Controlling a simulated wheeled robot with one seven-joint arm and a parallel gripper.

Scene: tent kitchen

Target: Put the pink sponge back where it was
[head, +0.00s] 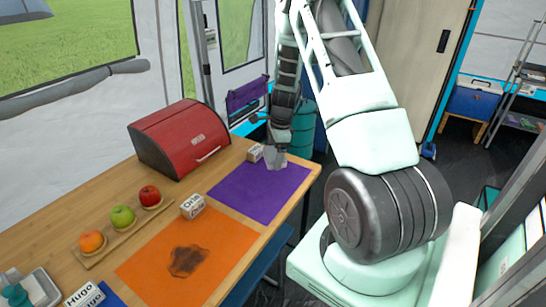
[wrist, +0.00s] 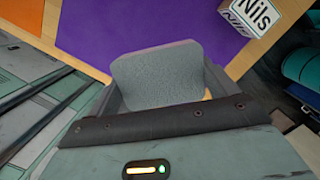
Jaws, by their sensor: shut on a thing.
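My gripper (head: 276,163) is low over the far end of the purple mat (head: 255,190), beside a white name box (head: 256,152). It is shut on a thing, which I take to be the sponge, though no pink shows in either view. In the wrist view a grey rounded slab stands between the dark side edges of my gripper (wrist: 160,100); I cannot tell whether it is a finger or the held thing. The purple mat also shows there (wrist: 130,30), with the box marked "Nils" (wrist: 252,14) at the upper right.
An orange mat (head: 160,262) with a dark stain lies nearer. Another name box (head: 192,206), a fruit board (head: 122,229) and a red bread box (head: 180,138) stand along the table. A pale tray (head: 46,284) and the "Hugo" box (head: 84,296) are at lower left.

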